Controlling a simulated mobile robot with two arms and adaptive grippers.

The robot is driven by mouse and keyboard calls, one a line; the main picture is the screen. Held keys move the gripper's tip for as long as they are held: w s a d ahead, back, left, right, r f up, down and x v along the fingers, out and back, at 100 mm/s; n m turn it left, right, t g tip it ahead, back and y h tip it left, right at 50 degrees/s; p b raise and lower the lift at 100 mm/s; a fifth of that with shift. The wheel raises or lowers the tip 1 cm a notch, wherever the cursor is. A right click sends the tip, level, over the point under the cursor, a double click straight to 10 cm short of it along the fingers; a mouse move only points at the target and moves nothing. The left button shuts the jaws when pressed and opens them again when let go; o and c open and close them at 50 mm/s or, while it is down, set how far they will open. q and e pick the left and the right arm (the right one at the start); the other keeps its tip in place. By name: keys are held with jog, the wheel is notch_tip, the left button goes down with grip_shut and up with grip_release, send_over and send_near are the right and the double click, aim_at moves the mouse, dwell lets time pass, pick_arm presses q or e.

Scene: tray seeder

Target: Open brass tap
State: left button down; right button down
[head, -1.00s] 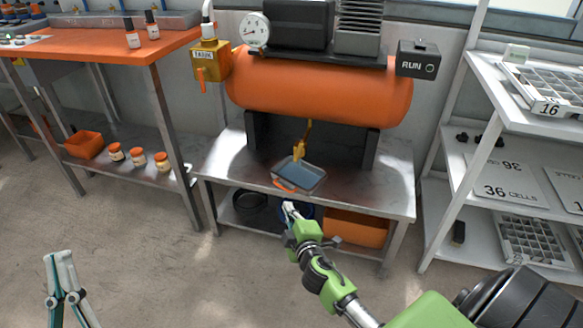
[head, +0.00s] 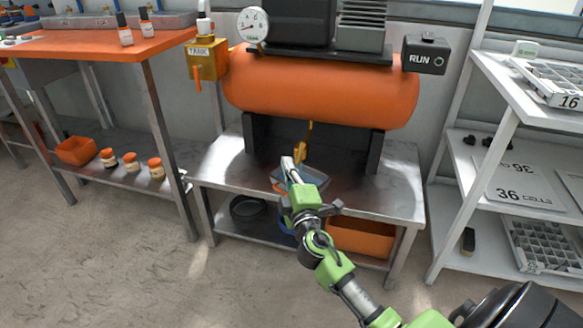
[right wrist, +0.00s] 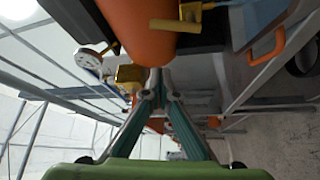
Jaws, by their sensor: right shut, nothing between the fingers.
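The brass tap (head: 308,132) hangs under the middle of the orange tank (head: 320,92); its lower part is close behind my right gripper in the head view. In the right wrist view a brass bar of the tap (right wrist: 178,25) shows at the top, beside the orange tank (right wrist: 140,28). My right gripper (head: 288,164) is shut and empty, in front of and below the tap, apparently not touching it. Its fingertips (right wrist: 160,74) meet in the right wrist view. My left gripper is out of view.
A grey tray (head: 313,176) with an orange handle lies under the tap, partly hidden by my gripper. A brass box valve (head: 208,60) with an orange lever, a gauge (head: 252,25) and a RUN box (head: 425,55) surround the tank. A white shelf (head: 500,95) stands right.

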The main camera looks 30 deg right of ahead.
aim_at(300, 151)
jog(key=w+d+b, duration=0.1)
jog(key=w+d, duration=0.3)
jog(key=d, duration=0.1)
jog(key=shift+d+b, duration=0.25)
jog(key=shift+b, duration=0.05)
jog(key=shift+w+f, duration=0.1)
jog(key=shift+f, duration=0.05)
jog(key=shift+d+m+b, duration=0.1)
jog(key=shift+m+b, duration=0.3)
jog(key=shift+b, duration=0.6)
